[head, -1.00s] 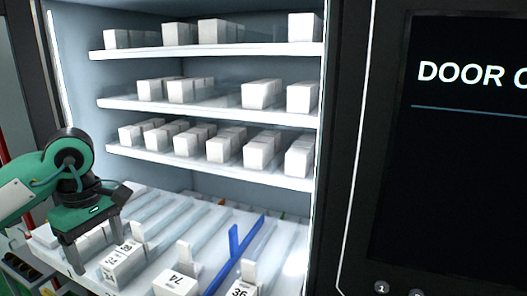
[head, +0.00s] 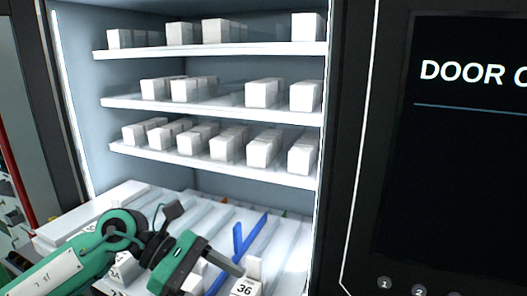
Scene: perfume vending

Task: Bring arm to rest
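My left arm comes in from the lower left, and my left gripper (head: 214,281) is low in the view, over the bottom shelf (head: 285,225) of the open cabinet. One finger points right toward the box marked 36 (head: 243,288). The other finger is partly cut off by the bottom edge. The fingers look spread apart. A white box (head: 196,280) shows beside the gripper; I cannot tell whether it touches. My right gripper is not in view.
A blue divider (head: 240,245) stands on the bottom shelf. Three upper shelves (head: 215,160) hold several white boxes. A dark panel with a screen (head: 465,150) reading "DOOR" is on the right. The cabinet's side edge (head: 335,150) lies between.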

